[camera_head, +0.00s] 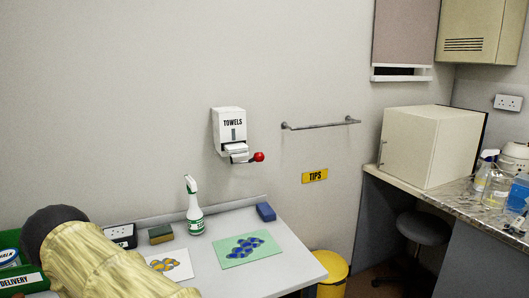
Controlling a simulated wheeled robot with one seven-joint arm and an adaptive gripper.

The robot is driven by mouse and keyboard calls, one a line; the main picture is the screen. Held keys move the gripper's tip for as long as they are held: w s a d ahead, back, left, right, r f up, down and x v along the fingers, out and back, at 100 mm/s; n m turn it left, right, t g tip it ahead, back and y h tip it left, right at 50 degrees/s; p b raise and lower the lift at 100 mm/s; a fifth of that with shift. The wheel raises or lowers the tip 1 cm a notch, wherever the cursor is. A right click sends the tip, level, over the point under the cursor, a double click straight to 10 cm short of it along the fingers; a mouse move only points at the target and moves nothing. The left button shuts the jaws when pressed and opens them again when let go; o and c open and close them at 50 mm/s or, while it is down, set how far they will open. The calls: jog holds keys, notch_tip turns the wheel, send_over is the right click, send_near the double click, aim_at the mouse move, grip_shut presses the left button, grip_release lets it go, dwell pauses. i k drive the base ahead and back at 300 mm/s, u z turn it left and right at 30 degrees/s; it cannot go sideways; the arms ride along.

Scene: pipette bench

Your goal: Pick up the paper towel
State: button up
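The white dispenser marked TOWELS (229,126) is fixed to the wall above the white table. White paper towel (237,148) shows at its lower opening. A lever with a red ball knob (258,157) sticks out at its lower right. I see no separate towel sheet lying loose on the table. My gripper is not in view, so I cannot see whether it holds anything.
The white table (279,268) bears a spray bottle (195,212), a green-and-yellow sponge (160,234), a blue block (265,212) and a green sheet with blue spots (236,258). A yellow bin (333,275) stands at its right. A metal rail (320,125) is on the wall.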

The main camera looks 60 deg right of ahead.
aim_at(239, 147)
jog(key=u, duration=0.05)
jog(key=k, duration=0.15)
jog(key=z, duration=1.1)
